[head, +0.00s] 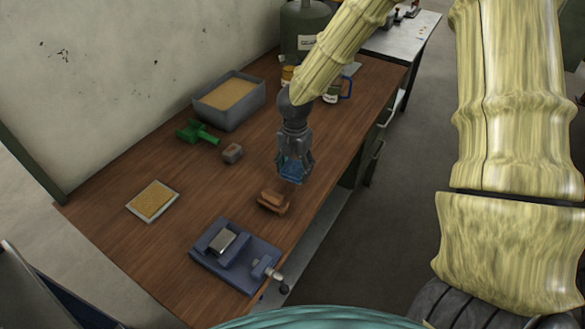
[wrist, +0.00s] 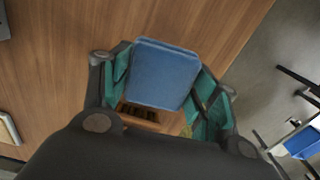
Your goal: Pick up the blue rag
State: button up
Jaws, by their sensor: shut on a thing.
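The blue rag (wrist: 165,73) looks like a flat folded blue pad in the wrist view. It sits between the two fingers of my gripper (wrist: 163,88), which is shut on it. In the head view my gripper (head: 293,172) points down over the wooden bench, with the blue rag (head: 291,168) between its fingers. The rag appears held above the bench top. Part of the rag is hidden behind the fingers in the head view.
A brown brush-like block (head: 273,201) lies just below my gripper. A blue vise (head: 236,256) is at the bench's near end. A grey block (head: 232,153), a green tool (head: 197,133), a sand-filled tray (head: 232,119) and a small tan-topped tile (head: 152,201) are to the left. Mugs (head: 335,92) stand behind.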

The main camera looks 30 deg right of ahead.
jog(key=s+a+b, duration=0.1)
jog(key=s, duration=0.3)
jog(key=s+a+r+b, duration=0.1)
jog(key=s, duration=0.3)
jog(key=s+a+b, duration=0.1)
jog(key=s, duration=0.4)
jog(key=shift+s+r+b, duration=0.1)
jog(key=shift+r+b, duration=0.1)
jog(key=shift+b, duration=0.1)
jog(key=shift+a, duration=0.1)
jog(key=o, duration=0.5)
jog(key=c, duration=0.4)
